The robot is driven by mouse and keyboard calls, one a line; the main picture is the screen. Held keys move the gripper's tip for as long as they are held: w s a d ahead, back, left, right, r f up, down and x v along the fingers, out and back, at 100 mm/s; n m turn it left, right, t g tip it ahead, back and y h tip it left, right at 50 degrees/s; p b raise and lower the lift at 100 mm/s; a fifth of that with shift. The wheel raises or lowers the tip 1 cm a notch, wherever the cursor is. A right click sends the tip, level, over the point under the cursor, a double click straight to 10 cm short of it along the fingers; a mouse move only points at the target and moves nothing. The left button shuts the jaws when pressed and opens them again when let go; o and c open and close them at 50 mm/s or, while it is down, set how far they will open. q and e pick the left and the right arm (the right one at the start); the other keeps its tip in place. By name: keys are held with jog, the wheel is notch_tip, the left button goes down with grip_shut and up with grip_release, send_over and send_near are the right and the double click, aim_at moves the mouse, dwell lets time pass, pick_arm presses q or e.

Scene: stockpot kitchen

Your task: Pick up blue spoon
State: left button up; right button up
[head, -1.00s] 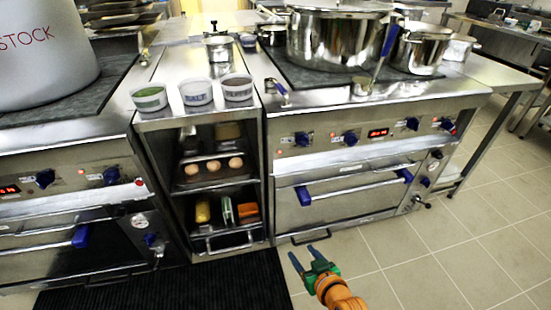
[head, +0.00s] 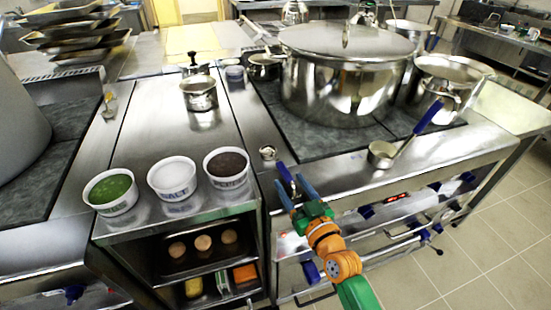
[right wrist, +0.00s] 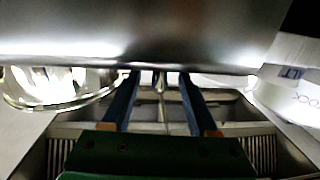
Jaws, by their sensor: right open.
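A small spoon with a blue handle (head: 286,176) and a metal bowl (head: 268,152) lies at the front edge of the stove top, its handle pointing toward me. My right gripper (head: 295,183) is open, its blue fingers on either side of the handle in the head view; I cannot tell whether they touch it. In the right wrist view the open fingers (right wrist: 159,88) have a thin shiny metal piece between them, which I cannot identify for certain. A larger ladle with a blue handle (head: 428,118) rests farther right on the same edge. My left gripper is not in view.
A large lidded pot (head: 340,85) and a smaller pot (head: 448,82) stand behind the spoons. Tubs of green (head: 110,192), white (head: 173,179) and dark (head: 227,168) contents stand left of my gripper. A small pan (head: 199,92) stands behind them.

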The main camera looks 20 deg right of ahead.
aim_at(278, 162)
jog(key=w, duration=0.3)
jog(key=w+r, duration=0.1)
jog(key=w, duration=0.1)
jog(key=shift+a, duration=0.3)
jog(key=shift+w+f, duration=0.1)
jog(key=shift+w, duration=0.25)
jog(key=shift+s, duration=0.15)
jog(key=c, duration=0.4)
grip_shut()
